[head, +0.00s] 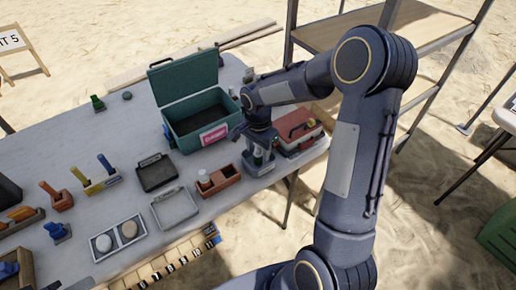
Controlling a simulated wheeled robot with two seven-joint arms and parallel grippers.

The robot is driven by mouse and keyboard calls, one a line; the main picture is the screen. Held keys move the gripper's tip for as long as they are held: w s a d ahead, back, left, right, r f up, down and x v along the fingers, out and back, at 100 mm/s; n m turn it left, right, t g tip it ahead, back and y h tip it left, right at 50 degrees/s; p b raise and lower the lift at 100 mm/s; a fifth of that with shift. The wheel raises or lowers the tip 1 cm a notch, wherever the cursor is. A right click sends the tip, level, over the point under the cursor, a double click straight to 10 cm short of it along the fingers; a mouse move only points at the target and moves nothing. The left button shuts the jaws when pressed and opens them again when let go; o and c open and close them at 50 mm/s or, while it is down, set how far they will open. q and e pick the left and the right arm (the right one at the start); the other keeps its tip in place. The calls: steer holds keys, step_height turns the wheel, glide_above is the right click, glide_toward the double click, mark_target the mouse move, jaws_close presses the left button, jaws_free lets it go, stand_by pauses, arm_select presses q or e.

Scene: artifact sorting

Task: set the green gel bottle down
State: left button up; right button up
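My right arm comes in from the lower right, and its gripper (259,162) points down at the table's right part, between the green toolbox and the red case. The view is too small and shaded to tell how far its fingers are apart or what is between them. A small dark green bottle-like thing (97,103) stands upright at the table's far left, well away from the gripper. I cannot tell if it is the green gel bottle. My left gripper is out of view.
The grey table (110,135) carries an open green toolbox (196,128), a red case (299,133), a dark tray (156,173), a grey tray (174,208) and an orange-brown box (225,184) with a white-topped bottle (204,179). The table's far left has free room.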

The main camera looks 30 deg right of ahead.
steer(key=shift+r, duration=0.1)
steer(key=shift+r, duration=0.25)
step_height(320, 180, up, 11)
steer(key=s+a+r+n+t+y, duration=0.1)
steer(key=s+a+n+t+y, duration=0.1)
steer(key=s+n, duration=0.4)
steer(key=s+a+r+n+t+y, duration=0.1)
steer(key=s+a+n, duration=0.4)
steer(key=s, duration=1.1)
steer(key=r+n+t+p, duration=0.1)
steer(key=t, duration=0.1)
steer(key=shift+r+t+y, duration=0.3)
steer(key=shift+y, duration=0.1)
steer(key=shift+a+r, duration=0.1)
steer(key=shift+r, duration=0.05)
steer(key=shift+r+p, duration=0.6)
steer(key=shift+p, duration=0.05)
